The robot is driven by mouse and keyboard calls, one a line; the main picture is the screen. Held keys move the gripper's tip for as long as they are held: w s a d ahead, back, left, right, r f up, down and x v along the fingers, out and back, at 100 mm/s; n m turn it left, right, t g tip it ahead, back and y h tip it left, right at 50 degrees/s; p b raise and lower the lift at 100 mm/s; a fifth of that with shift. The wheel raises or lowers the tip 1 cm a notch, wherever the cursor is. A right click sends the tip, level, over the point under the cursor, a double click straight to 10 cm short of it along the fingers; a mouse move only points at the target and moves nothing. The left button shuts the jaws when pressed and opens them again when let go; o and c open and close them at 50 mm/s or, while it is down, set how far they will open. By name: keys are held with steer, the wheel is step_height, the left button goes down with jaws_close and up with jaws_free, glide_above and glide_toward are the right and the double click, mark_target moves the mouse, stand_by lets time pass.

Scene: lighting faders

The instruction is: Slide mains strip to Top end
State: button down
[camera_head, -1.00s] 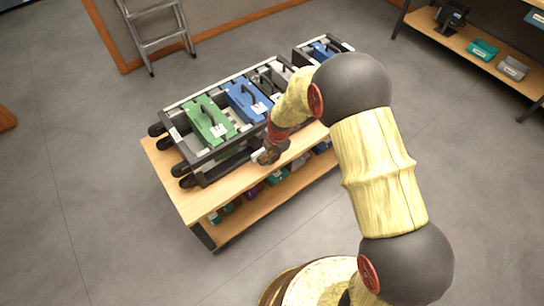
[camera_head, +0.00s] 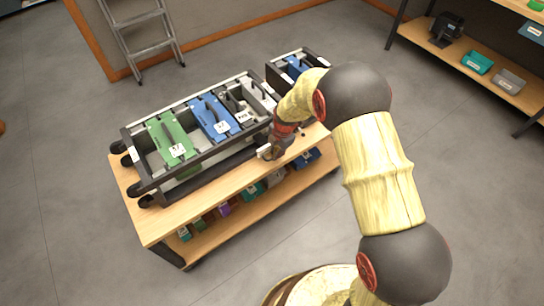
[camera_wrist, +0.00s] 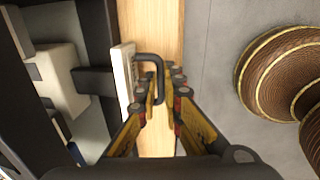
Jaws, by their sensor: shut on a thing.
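My gripper (camera_wrist: 160,100) is shut on a dark U-shaped handle (camera_wrist: 151,58) in the wrist view. The handle stands out from a pale upright plate (camera_wrist: 125,75) beside a dark rail. In the head view my gripper (camera_head: 268,152) is at the front side of the fader console (camera_head: 205,155), toward its right end. The console's top carries a green strip (camera_head: 167,146), a blue strip (camera_head: 207,122) and grey strips (camera_head: 236,106). I cannot read the labels, so I cannot tell which one is mains.
The console stands on a wooden bench (camera_head: 160,228) with several coloured boxes on its lower shelf. A smaller unit (camera_head: 284,75) stands behind on the right. A ladder (camera_head: 145,45) is at the back left. Grey floor lies in front of the bench.

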steer(key=w+d, duration=0.1)
steer(key=d, duration=0.1)
steer(key=w+d, duration=0.2)
steer(key=shift+d, duration=0.1)
steer(key=c, duration=2.2)
jaws_free()
steer(key=shift+w+d, duration=0.1)
steer(key=shift+d, duration=0.1)
steer(key=shift+a, duration=0.1)
steer(key=shift+r, duration=0.1)
steer(key=shift+r, duration=0.35)
step_height(320, 180, up, 11)
steer(key=s+d, duration=0.1)
steer(key=s, duration=0.1)
steer(key=shift+d, duration=0.1)
